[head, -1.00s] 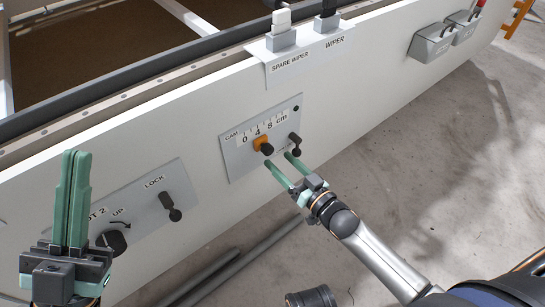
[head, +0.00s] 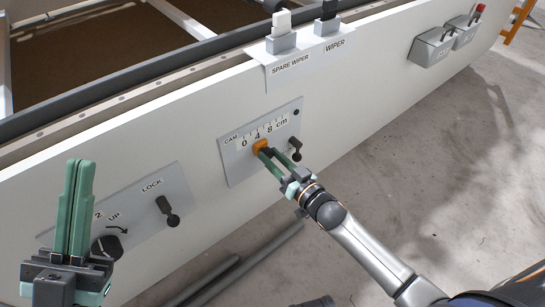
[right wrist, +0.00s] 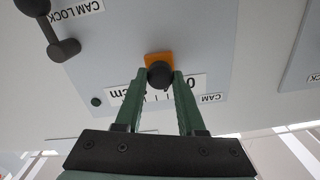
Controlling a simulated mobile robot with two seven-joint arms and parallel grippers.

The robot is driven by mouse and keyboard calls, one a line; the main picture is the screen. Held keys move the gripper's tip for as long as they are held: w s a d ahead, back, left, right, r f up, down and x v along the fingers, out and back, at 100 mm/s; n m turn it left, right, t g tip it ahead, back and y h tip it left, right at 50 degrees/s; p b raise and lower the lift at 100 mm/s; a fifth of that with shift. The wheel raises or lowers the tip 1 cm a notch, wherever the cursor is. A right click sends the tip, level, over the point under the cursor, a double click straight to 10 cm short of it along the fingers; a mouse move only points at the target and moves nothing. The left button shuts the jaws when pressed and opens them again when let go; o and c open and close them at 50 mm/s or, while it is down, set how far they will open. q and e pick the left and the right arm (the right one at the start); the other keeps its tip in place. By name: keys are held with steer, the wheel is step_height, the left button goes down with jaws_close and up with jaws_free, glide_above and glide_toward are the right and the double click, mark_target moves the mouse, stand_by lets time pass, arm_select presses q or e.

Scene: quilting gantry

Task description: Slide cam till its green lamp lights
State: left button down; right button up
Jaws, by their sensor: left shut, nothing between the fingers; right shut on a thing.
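The cam slider is an orange block (head: 260,145) with a black knob, on a grey CAM panel (head: 234,173) under a scale (head: 262,132) marked 0, 4, 8 cm. It sits near the 4. In the right wrist view the orange block (right wrist: 158,59) shows behind the round black knob (right wrist: 160,75). My right gripper (head: 266,151) is shut on this knob, one finger each side. A small round lamp (head: 297,112) at the panel's upper right is dark; it is dark in the right wrist view (right wrist: 96,101) too. My left gripper (head: 76,165) is shut and empty at the far left.
The CAM LOCK lever (head: 296,150) stands just right of the slider, close to my right fingers. A LOCK lever (head: 169,213) and an UP knob (head: 108,246) are on the left panel. Wiper holders (head: 281,42) stand above. Rods (head: 255,262) lie on the floor.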

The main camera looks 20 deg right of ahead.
jaws_close()
stand_by(0.9)
